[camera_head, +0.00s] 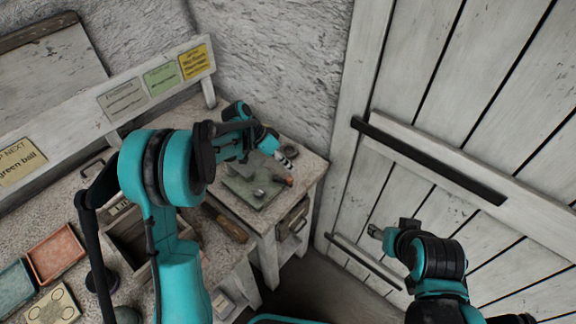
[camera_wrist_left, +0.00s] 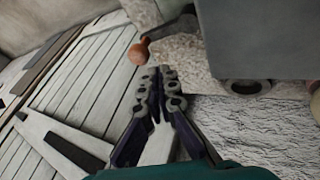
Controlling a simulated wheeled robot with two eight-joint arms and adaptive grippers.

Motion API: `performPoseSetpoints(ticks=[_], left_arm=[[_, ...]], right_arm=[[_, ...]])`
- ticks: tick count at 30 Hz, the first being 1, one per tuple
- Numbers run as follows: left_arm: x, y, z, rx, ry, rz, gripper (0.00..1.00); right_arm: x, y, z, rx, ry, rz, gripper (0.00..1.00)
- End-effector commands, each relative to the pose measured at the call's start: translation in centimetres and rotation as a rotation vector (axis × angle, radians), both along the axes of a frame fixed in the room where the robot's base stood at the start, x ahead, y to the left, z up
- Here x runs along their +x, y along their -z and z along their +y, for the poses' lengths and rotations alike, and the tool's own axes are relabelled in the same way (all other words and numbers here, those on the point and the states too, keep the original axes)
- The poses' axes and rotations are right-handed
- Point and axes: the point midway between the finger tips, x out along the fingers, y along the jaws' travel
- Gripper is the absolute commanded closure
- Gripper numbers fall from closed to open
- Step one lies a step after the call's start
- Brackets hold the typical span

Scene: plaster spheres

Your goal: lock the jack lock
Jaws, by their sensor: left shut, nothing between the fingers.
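A green-grey plate (camera_head: 238,190) lies on the bench corner in the head view. It bears small grey metal parts (camera_head: 258,194) and an orange-brown knob (camera_head: 289,182); I cannot tell for sure which of these is the jack lock. My left gripper (camera_head: 289,156) is shut and empty, above the knob in the head view. In the left wrist view its closed fingertips (camera_wrist_left: 161,74) are just below and right of the knob (camera_wrist_left: 139,50), apparently apart from it. My right gripper (camera_head: 375,231) is in front of the door, away from the bench; its jaw opening is too small to read.
The stone-topped bench (camera_head: 309,165) ends near the white plank door (camera_head: 420,70) with dark bars (camera_head: 430,160). A large grey block (camera_wrist_left: 255,35) shows in the wrist view.

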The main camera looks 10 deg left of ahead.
Motion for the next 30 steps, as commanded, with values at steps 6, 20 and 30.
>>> performPoseSetpoints(ticks=[6,20,30], left_arm=[[0.0,0.0,0.0,0.000,0.000,0.000,1.00],[-0.3,-6.0,4.2,0.000,-0.002,0.000,1.00],[-0.5,-9.7,6.7,0.000,-0.001,0.001,1.00]], right_arm=[[0.0,0.0,0.0,0.000,0.000,0.000,0.45],[0.0,0.0,0.0,0.000,0.000,0.000,0.45],[0.0,0.0,0.0,0.000,0.000,0.000,0.45]])
